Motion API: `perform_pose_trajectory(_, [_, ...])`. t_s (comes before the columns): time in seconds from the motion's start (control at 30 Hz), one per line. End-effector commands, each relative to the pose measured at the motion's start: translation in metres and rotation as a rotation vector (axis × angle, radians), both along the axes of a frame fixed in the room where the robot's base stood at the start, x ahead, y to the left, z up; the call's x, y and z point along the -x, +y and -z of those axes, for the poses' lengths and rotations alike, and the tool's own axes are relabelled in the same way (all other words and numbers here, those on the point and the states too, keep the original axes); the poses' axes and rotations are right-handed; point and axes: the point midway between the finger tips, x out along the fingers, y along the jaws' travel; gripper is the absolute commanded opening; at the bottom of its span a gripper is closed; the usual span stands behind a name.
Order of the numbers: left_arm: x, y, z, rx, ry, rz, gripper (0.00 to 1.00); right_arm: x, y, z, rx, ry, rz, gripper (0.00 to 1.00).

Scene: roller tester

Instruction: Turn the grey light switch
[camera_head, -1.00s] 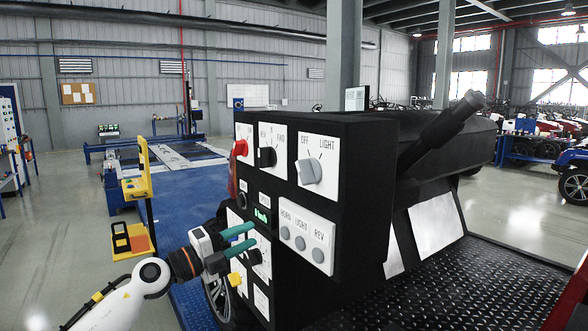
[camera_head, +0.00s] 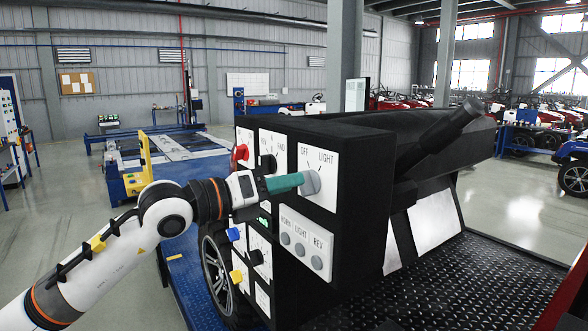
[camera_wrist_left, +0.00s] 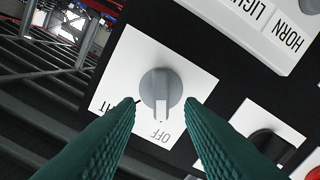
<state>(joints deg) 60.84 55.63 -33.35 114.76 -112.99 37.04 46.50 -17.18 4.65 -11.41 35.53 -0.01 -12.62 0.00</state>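The grey light switch (camera_head: 310,183) is a round knob with a raised grip on a white plate marked OFF and LIGHT, at the upper right of the black panel's front. In the left wrist view the knob (camera_wrist_left: 161,88) is near the middle, and its pale line points at OFF. My left gripper (camera_head: 296,183) has teal fingers reaching to the knob from the left. In the left wrist view the open fingertips (camera_wrist_left: 161,103) lie to either side of the knob's lower part, with gaps showing. I cannot tell whether they touch it. My right gripper is not in view.
A black knob (camera_head: 268,165) and a red knob (camera_head: 239,153) sit left of the light switch. A plate with grey buttons (camera_head: 302,249) is below it. Blue (camera_head: 234,234) and yellow (camera_head: 237,276) knobs lie under my arm.

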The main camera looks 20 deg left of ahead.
Motion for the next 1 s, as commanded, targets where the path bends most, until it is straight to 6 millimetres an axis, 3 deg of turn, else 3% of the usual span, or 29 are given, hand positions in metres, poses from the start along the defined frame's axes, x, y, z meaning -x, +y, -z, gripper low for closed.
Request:
perform_pose_trajectory(0.2, [-0.017,-0.013,-0.002,0.002,-0.001,0.0,0.35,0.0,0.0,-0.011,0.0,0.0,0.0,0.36])
perform_pose_trajectory(0.53, [-0.02,-0.015,0.0,0.001,-0.001,0.0,0.35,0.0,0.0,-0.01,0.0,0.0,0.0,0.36])
perform_pose_trajectory(0.73, [-0.02,-0.015,0.0,0.001,-0.001,0.0,0.02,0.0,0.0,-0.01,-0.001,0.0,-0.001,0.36])
perform_pose_trajectory(1.0, [-0.02,-0.015,0.001,-0.007,-0.007,0.0,0.0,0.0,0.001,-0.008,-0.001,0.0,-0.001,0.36])
